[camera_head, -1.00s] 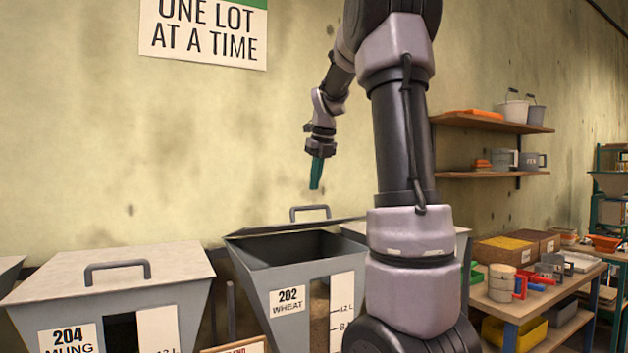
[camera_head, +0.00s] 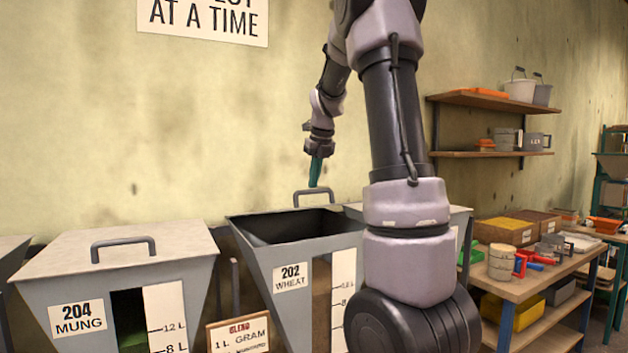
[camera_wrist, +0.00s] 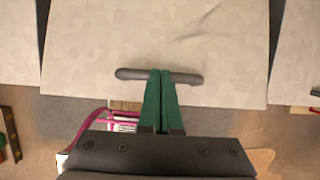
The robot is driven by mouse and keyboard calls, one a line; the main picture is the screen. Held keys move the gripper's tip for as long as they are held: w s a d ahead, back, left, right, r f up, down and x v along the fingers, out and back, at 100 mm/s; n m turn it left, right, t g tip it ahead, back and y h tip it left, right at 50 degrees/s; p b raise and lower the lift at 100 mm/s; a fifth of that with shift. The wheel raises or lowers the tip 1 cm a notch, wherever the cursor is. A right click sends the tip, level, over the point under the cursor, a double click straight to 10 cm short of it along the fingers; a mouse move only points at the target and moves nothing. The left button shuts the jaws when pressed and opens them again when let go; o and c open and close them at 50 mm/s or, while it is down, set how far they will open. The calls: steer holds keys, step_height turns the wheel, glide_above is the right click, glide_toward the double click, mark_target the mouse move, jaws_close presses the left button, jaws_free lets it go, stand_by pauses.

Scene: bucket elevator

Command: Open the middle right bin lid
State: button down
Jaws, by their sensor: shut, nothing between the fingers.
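The grey bin labelled 202 WHEAT (camera_head: 292,277), right of the 204 MUNG bin, has a dark opening showing at its top. Its lid seems raised and is seen almost edge-on, so its angle is unclear. The lid's grey bar handle (camera_head: 314,195) shows above the back of the opening. My gripper (camera_head: 315,184) points down with green fingers, tips at the handle. In the wrist view the fingers (camera_wrist: 161,74) are shut together and overlap the middle of the handle (camera_wrist: 188,78) on the pale lid (camera_wrist: 110,45). Contact cannot be told.
The 204 MUNG bin (camera_head: 110,265) stands left with its lid closed. Another bin is partly hidden behind my arm on the right. A small framed sign (camera_head: 240,335) stands between the bins. A cluttered workbench (camera_head: 550,270) and wall shelves (camera_head: 490,155) are farther right.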

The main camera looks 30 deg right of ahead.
steer(key=shift+w+r, duration=0.1)
steer(key=shift+r, duration=0.2)
steer(key=r, duration=0.1)
steer(key=w+r, duration=0.2)
steer(key=r, duration=0.1)
steer(key=shift+w, duration=0.25)
stand_by(0.6)
stand_by(1.1)
